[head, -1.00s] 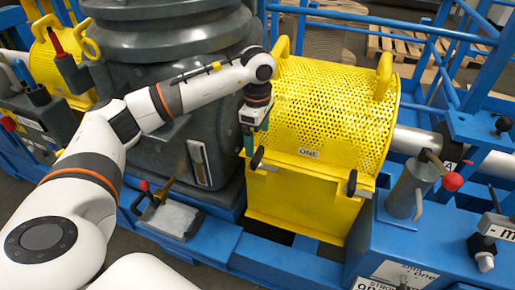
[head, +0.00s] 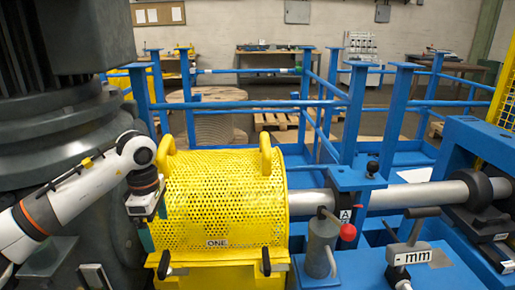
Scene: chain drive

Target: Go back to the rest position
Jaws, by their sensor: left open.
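My left arm comes in from the left. My left gripper (head: 148,228) points down at the left side of the yellow perforated guard (head: 215,205) marked "ONE". The jaws are open and I see nothing held in them. Whether the gripper touches the guard, I cannot tell. The guard sits upright over the shaft, with two yellow handles on top and two black latches, left (head: 164,264) and right (head: 266,262), low on its front. My right gripper does not show.
A grey machine housing (head: 70,130) stands close behind my left arm. A steel shaft (head: 410,195) runs right from the guard. A grey cylinder (head: 320,245) with a red-knobbed lever stands on the blue frame at right. Blue railings (head: 250,106) and workbenches lie behind.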

